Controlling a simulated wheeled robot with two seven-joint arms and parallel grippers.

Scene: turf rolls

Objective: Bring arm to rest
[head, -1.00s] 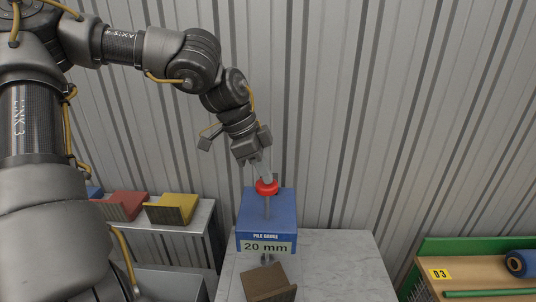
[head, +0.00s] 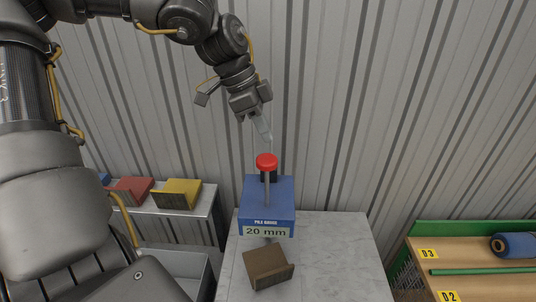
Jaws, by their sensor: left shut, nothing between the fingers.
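My left arm comes in from the left. My left gripper (head: 264,134) is shut and empty, pointing down above and behind the red knob (head: 266,161) of the blue pile gauge. The gripper looks clear of the knob. The pile gauge (head: 267,205), labelled "20 mm", stands on a marble-topped table (head: 335,262). My right gripper is not in view.
A brown angled block (head: 268,266) lies in front of the gauge. Red (head: 131,189) and yellow (head: 177,193) blocks sit on a shelf at left. A wooden bench (head: 480,268) with a blue roll (head: 514,245) is at right. A corrugated wall stands behind.

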